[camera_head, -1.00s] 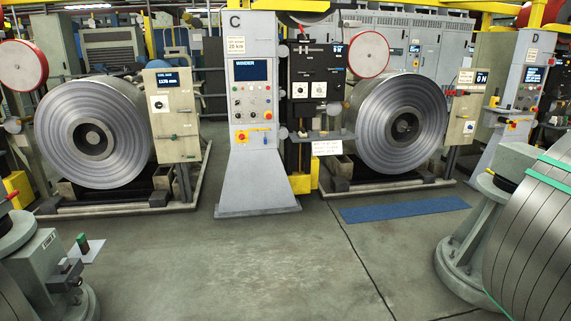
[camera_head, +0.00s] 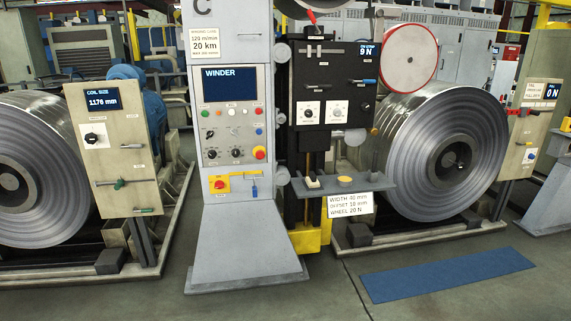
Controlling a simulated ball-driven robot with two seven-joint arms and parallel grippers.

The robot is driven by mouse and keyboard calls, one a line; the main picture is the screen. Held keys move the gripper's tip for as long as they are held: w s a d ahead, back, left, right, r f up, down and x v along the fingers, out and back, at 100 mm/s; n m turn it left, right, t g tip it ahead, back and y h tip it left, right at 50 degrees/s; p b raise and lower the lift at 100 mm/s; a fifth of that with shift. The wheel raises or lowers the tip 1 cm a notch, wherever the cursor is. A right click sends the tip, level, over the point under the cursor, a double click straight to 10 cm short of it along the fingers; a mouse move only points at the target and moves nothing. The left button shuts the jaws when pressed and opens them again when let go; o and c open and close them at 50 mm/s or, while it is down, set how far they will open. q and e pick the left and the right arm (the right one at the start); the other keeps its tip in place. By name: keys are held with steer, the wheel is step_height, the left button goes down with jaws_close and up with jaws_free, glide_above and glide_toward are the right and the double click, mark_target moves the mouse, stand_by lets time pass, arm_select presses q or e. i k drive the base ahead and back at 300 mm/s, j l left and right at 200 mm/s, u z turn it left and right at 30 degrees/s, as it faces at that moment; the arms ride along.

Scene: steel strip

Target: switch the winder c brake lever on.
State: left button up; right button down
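The winder C column (camera_head: 240,235) is light grey and stands near the centre, with a dark screen (camera_head: 230,84) reading WINDER and rows of buttons and knobs below it. Under them is a yellow box with a red button (camera_head: 219,184) and, to its right, a small blue lever (camera_head: 254,188). A black panel (camera_head: 325,85) to the right carries small levers, two knobs and a 9 N display. The lever labels are too small to read, so I cannot tell which is the brake lever. Neither of my grippers is in view.
Steel coils stand left (camera_head: 35,225) and right (camera_head: 440,185) of the column. A coil size panel (camera_head: 112,150) with a green-handled lever stands at left. A small shelf (camera_head: 375,183) juts out below the black panel. A blue mat (camera_head: 447,272) lies on otherwise open floor.

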mark_target(312, 17)
steer(key=i+u, duration=0.15)
steer(key=i, duration=0.35)
steer(key=i+l+u, duration=0.1)
steer(key=i, duration=0.4)
steer(key=i+l+u, duration=0.15)
steer(key=i, duration=0.35)
steer(key=i+l+u, duration=0.1)
steer(key=i+l, duration=0.15)
steer(key=i, duration=0.25)
steer(key=i+l+u, duration=0.25)
steer(key=i, duration=0.15)
